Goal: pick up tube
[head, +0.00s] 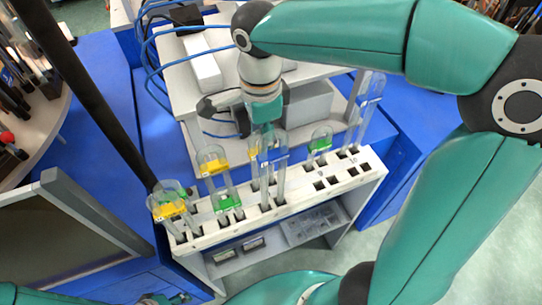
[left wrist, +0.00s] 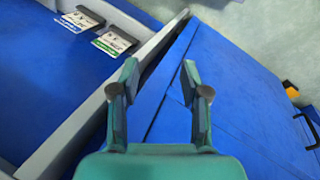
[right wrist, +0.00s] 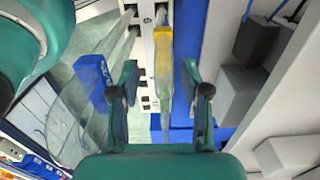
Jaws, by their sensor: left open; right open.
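A white rack (head: 300,183) holds several clear upright tubes with yellow, green or blue bands. A blue-banded tube (head: 273,165) stands near its middle, just in front of my right gripper (head: 262,118). In the right wrist view a yellow-banded tube (right wrist: 163,55) lies in line with the gap between the open fingers of the gripper (right wrist: 160,72). The jaws are not closed on it, and contact cannot be told. A tall tube (head: 368,105) stands at the rack's right end. My left gripper (left wrist: 159,70) is open and empty over blue surfaces.
Behind the rack are a grey box (head: 308,103), a white block (head: 203,65) and blue cables (head: 152,58). A dark pole (head: 95,100) crosses at left, above a dark-panelled frame (head: 75,235). The rack's lower shelf holds small trays (head: 312,222). Neighbouring tubes stand close together.

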